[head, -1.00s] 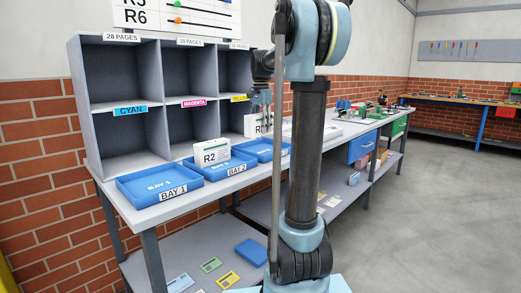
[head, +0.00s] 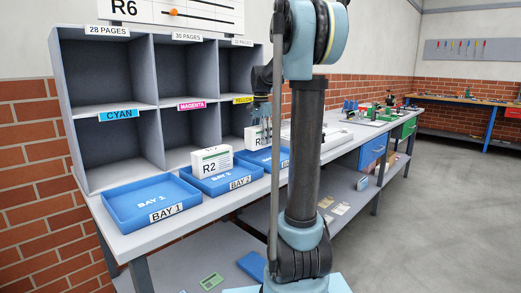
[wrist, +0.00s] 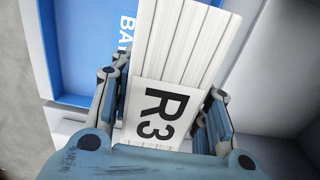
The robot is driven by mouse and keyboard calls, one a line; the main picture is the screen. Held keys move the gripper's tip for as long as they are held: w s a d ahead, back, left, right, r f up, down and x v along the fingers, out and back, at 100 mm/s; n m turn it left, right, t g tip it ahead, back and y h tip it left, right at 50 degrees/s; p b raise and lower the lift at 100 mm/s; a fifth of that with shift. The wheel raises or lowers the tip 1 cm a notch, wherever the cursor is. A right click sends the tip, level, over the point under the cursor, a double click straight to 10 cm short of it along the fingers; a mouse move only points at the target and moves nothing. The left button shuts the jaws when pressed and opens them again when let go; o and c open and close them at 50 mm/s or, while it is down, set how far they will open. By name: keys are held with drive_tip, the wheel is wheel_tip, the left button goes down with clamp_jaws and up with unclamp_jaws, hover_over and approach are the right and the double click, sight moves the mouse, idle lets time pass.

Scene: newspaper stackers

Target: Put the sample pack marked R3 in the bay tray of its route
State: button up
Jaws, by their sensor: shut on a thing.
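My gripper (head: 262,112) is shut on the white pack marked R3 (wrist: 158,112), a finger on each side of it in the wrist view. In the head view this pack (head: 254,137) hangs at the back of the third blue tray (head: 262,160), partly hidden by my arm. The wrist view shows a blue tray (wrist: 75,60) below and left of the pack. I cannot tell whether pack and tray touch. The bay 2 tray (head: 222,187) holds the R2 pack (head: 211,163). The bay 1 tray (head: 130,216) is empty.
A grey pigeonhole rack (head: 72,110) stands behind the trays, labelled cyan, magenta and yellow. A route board (head: 175,14) above it shows R6 with an orange dot; its top is cut off. The bench (head: 150,240) runs right, carrying other items.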

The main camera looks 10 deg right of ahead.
sight(261, 126)
drive_tip(key=shift+f, duration=2.15)
drive_tip(key=o, duration=1.2)
wheel_tip(261, 126, up, 12)
drive_tip(key=shift+s+r, duration=0.1)
